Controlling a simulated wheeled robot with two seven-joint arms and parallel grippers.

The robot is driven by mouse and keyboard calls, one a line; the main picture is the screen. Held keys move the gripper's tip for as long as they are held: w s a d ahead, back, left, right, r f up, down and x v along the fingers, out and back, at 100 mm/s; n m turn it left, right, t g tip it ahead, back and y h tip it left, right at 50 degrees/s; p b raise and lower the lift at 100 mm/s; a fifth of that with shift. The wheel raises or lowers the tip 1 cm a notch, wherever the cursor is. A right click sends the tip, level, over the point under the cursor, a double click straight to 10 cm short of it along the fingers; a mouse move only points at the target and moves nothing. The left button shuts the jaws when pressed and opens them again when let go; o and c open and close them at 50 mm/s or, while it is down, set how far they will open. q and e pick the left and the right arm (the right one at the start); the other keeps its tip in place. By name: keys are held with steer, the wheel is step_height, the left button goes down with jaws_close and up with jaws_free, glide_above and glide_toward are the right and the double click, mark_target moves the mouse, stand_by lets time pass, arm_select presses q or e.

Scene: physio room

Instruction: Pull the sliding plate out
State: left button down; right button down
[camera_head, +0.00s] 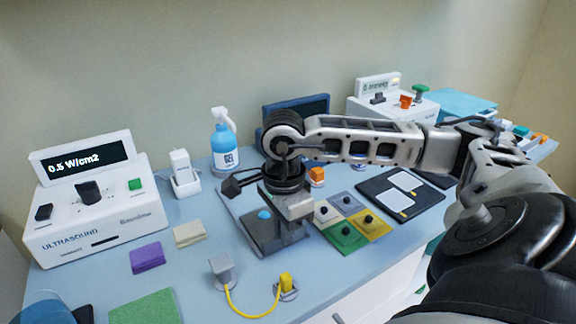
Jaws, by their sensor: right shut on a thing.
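A dark grey sliding plate (262,235) lies on the blue table near the middle, with a blue round knob on top. My right gripper (293,222) reaches down over its right side from the arm that crosses the view from the right. The gripper is shut at the plate's right end. The fingers and the arm hide the exact contact and part of the plate. My left gripper is not in view.
Coloured squares with black knobs (345,236) lie just right of the gripper. A yellow cable (236,305) with plugs lies in front. The ultrasound unit (95,215), purple cloth (147,257) and gel bottle (224,145) stand left and behind. A black tray (428,197) lies right.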

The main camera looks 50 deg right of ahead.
steer(key=c, duration=1.5)
jaws_free()
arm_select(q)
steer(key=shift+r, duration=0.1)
arm_select(e)
steer(key=shift+r, duration=0.1)
